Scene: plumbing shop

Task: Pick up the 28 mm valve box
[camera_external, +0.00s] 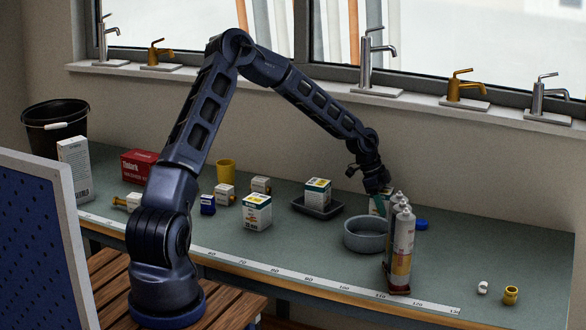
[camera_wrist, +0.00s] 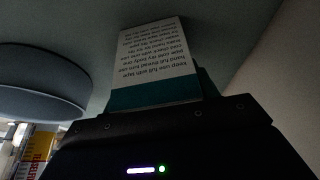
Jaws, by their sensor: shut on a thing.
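My gripper (camera_external: 380,190) is low at the right part of the bench, shut on a white and teal box. In the wrist view the box (camera_wrist: 153,55) stands out beyond the gripper, its printed face with upside-down text towards the camera. I see no size marking on that face. In the external view the tubes and gripper partly hide it, and I cannot tell whether it touches the bench. Two similar white boxes with green and yellow print are elsewhere: one (camera_external: 257,211) on the bench, one (camera_external: 318,191) in a dark tray (camera_external: 331,211).
A round grey bowl (camera_external: 366,236) and several upright sealant tubes (camera_external: 402,250) stand close to the gripper. A blue item (camera_external: 420,225) lies behind the tubes. A ruler strip (camera_external: 290,277) runs along the front edge. Bench right of the tubes is mostly free.

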